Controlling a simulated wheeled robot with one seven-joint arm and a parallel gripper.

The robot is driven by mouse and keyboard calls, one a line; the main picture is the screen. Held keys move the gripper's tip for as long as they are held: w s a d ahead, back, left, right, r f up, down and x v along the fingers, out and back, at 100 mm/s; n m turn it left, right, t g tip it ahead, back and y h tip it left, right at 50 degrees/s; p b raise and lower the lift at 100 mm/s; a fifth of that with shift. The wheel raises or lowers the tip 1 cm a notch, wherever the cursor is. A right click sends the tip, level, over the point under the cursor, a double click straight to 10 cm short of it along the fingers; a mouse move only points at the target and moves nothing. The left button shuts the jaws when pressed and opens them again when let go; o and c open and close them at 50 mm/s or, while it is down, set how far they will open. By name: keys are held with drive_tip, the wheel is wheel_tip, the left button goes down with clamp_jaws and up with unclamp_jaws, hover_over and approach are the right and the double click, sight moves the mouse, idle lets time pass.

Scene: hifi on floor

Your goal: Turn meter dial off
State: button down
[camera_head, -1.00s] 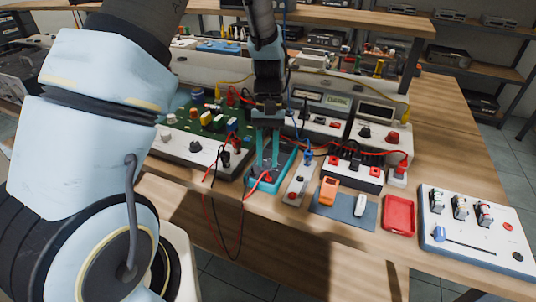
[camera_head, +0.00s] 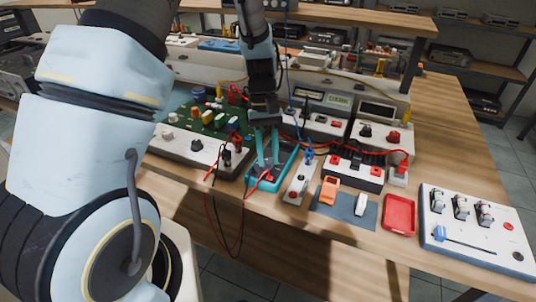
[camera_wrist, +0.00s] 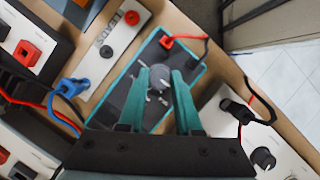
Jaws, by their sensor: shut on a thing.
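The teal-edged multimeter (camera_head: 287,166) lies on the bench near its front edge; it also shows in the wrist view (camera_wrist: 139,77). Its round dark dial (camera_wrist: 160,77) sits between my two teal fingertips, with pale marks around it. My gripper (camera_wrist: 160,82) is shut on the dial from above. In the head view my gripper (camera_head: 268,160) reaches down onto the meter, and its fingers hide most of the dial. A red plug (camera_wrist: 167,42) is in the meter's lead end. I cannot read which mark the dial points to.
A grey strip with a red and a black button (camera_head: 299,183) lies just right of the meter. The green circuit board unit (camera_head: 210,122) stands at left. Red and black leads (camera_head: 240,222) hang over the bench's front edge. A red tray (camera_head: 399,215) lies farther right.

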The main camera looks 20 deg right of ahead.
drive_tip(key=c, duration=0.6)
unclamp_jaws()
drive_tip(key=shift+w+r, duration=0.1)
drive_tip(key=shift+r, duration=0.05)
drive_tip(key=b+v, duration=0.2)
drive_tip(key=v, duration=0.8)
drive_tip(key=shift+r, duration=0.2)
drive_tip(key=shift+w, duration=0.15)
drive_tip(key=s+a+t, duration=0.2)
drive_tip(key=a+t, duration=0.1)
drive_tip(key=a, duration=1)
drive_tip(key=s+a+t, duration=0.2)
drive_tip(key=a+t, duration=0.1)
drive_tip(key=a, duration=0.9)
drive_tip(key=shift+a+h, duration=0.35)
drive_tip(key=shift+h, duration=0.05)
